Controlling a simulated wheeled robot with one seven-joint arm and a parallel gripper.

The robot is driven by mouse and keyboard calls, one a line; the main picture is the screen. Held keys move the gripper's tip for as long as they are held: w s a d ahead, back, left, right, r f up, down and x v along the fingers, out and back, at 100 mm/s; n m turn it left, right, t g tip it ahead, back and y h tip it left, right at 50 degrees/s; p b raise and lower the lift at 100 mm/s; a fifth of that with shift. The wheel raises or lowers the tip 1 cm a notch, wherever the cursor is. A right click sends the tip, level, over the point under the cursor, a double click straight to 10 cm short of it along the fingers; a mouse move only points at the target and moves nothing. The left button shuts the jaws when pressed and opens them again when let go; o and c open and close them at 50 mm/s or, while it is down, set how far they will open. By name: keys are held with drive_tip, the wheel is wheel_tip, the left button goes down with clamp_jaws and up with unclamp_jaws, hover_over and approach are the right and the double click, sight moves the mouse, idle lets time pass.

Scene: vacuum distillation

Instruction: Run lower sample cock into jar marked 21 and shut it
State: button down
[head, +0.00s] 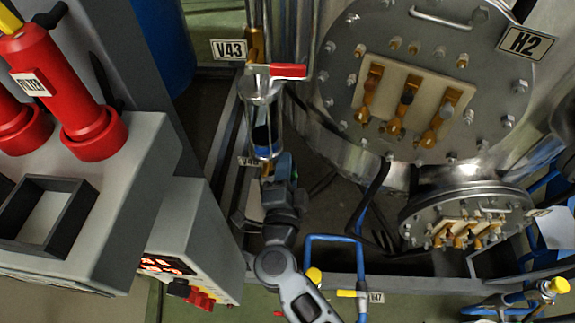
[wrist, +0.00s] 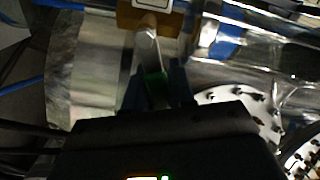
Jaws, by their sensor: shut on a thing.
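My gripper (head: 281,164) is low beside the clear sight vessel, just below the red-handled valve in the head view. In the head view a small brass fitting (head: 265,170) shows under the vessel, beside a partly hidden label starting with V4. My gripper and arm cover much of this cock. I cannot make out a jar marked 21.
A red valve handle (head: 288,71) sits near the V43 label (head: 229,50) above. The large flanged vessel H2 (head: 345,75) stands to the right, with blue pipes (head: 335,238) below it. A grey cabinet (head: 190,235) stands to the left.

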drive_tip(key=c, duration=1.3)
unclamp_jaws()
